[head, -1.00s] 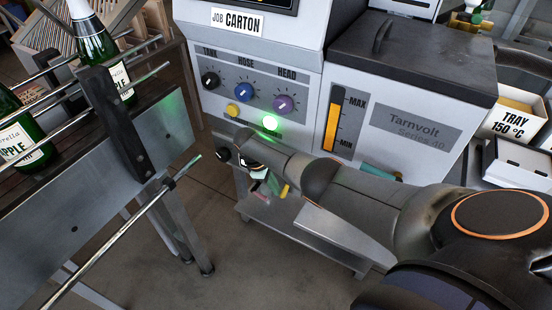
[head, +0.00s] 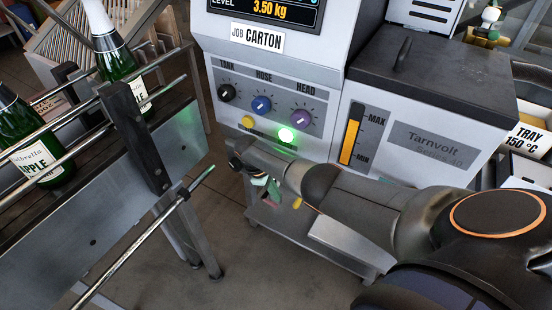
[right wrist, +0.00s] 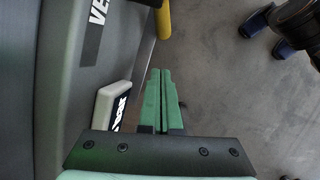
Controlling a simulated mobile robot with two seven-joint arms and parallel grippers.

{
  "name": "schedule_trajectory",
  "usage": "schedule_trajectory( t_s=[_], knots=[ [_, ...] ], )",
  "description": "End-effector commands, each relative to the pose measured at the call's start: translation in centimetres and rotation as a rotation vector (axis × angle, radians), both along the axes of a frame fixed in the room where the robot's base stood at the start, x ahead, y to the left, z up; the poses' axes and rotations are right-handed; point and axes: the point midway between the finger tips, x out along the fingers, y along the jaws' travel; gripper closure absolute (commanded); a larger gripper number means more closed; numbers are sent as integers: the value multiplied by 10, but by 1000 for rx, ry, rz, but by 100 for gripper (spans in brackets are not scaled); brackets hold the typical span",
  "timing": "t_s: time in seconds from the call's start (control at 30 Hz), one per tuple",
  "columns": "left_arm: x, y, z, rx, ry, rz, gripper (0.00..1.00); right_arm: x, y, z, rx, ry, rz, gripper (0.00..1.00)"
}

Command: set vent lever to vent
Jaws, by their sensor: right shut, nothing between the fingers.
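My right gripper (head: 262,187) is low at the front of the grey Tarnvolt machine, below its dial panel. In the right wrist view its green fingers (right wrist: 160,100) are shut together with nothing between them. A yellow rounded bar (right wrist: 163,18), which looks like the vent lever's handle, shows just beyond the fingertips at the top, apart from them. A label starting "VE" (right wrist: 97,22) is on the dark panel to its left. In the head view a small yellow end (head: 297,203) shows just right of the gripper. The lever's pivot and setting cannot be made out. My left gripper is out of view.
A white block with a dark label (right wrist: 112,106) stands close left of the fingers. The dial panel (head: 262,105) with a lit green lamp (head: 286,135) is above my gripper. A conveyor (head: 110,200) with green bottles (head: 38,150) stands at left. Open floor lies between.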

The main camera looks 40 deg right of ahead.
Motion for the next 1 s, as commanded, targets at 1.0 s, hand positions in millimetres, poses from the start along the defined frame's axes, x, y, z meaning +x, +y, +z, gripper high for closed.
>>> schedule_trajectory(
  t_s=[1.0],
  knots=[
    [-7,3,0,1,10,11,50,41,35,83,1,-1,1,100]
  ],
)
